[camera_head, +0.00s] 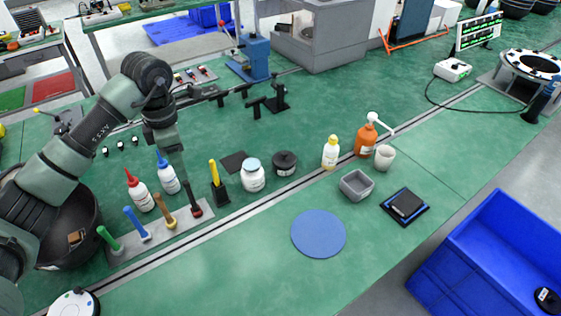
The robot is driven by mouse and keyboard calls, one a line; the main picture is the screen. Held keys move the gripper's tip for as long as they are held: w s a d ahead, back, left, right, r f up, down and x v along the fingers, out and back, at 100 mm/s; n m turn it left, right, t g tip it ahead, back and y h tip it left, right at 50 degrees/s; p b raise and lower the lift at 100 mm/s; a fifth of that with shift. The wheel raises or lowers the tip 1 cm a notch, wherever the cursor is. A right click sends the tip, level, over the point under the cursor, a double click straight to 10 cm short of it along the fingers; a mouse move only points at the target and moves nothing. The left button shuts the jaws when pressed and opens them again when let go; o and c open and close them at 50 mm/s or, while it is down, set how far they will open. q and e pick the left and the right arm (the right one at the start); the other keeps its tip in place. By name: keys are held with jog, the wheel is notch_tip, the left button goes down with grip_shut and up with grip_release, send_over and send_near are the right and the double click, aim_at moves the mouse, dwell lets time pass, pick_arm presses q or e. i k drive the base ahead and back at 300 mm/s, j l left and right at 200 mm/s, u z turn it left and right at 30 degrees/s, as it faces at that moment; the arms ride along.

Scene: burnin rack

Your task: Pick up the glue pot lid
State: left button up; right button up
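A dark, squat round pot (284,168) stands on the green bench near the middle. A black lid with a small knob (285,157) appears to sit on top of it; whether this is the glue pot lid I cannot tell for sure. A white jar (253,180) with a pale blue-grey cap (252,164) stands just left of it. My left gripper (178,160) points down well to the left of both, above the glue bottles and brushes. Its fingers are too unclear to show whether they are open. My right gripper is not in view.
Red-tipped (140,192) and blue-tipped (167,174) bottles stand below my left arm, by a rack of coloured-handled tools (160,232). A yellow-capped bottle (331,153) and orange bottle (366,141) stand to the right. A blue round mat (318,233) lies empty in front.

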aim_at(283, 160)
jog(key=i+l, duration=0.2)
jog(key=l, duration=0.15)
jog(key=i+l+u, duration=0.15)
jog(key=l, duration=0.15)
jog(key=i+l, duration=0.15)
jog(key=l, duration=0.2)
jog(key=i+l+u, duration=0.15)
jog(key=l, duration=0.2)
jog(key=i+l, duration=0.2)
jog(key=l, duration=0.15)
jog(key=u, duration=0.05)
